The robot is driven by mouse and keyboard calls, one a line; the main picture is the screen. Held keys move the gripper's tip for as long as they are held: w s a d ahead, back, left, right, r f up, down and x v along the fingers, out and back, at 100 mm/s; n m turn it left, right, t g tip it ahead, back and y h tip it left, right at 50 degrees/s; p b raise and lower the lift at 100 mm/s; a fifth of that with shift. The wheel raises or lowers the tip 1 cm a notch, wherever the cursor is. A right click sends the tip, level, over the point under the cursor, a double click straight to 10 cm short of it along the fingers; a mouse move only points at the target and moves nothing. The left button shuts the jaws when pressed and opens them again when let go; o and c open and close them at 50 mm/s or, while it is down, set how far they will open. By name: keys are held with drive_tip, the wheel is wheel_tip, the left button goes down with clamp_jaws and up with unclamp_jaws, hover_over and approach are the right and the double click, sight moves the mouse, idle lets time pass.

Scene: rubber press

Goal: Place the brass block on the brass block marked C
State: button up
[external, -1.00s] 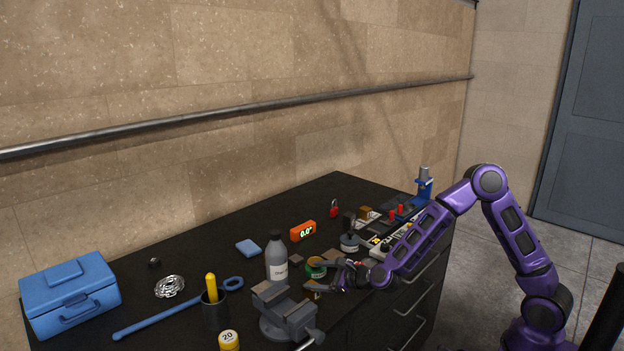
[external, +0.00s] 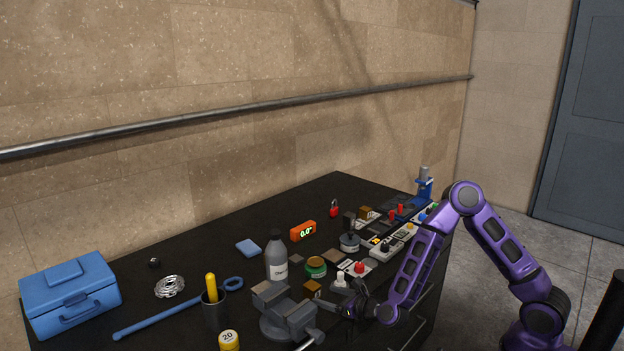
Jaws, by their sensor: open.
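One brass-coloured block (external: 312,287) sits on the dark bench top just behind the vise. A second brass-coloured block (external: 365,212) is near the far right edge, by a pale plate. No letter C is readable on either, so I cannot tell which is marked. My gripper (external: 328,304) is open, low at the bench's front, just right of the vise and in front of the nearer block. It looks empty and apart from that block, though its fingers are small and dark here.
The grey vise (external: 287,315) stands close left of my gripper. A grey bottle (external: 276,259), a green jar (external: 316,267) and a white-knobbed unit (external: 341,281) crowd the nearer block. Several switch boxes line the right edge. The back left bench is clearer.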

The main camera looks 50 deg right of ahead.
sight(318, 291)
drive_tip(key=shift+r+x, duration=0.15)
drive_tip(key=shift+x, duration=1.6)
drive_tip(key=shift+r+x, duration=0.15)
drive_tip(key=shift+x, duration=1.55)
drive_tip(key=shift+a, duration=0.15)
clamp_jaws()
drive_tip(key=shift+w+r, duration=0.1)
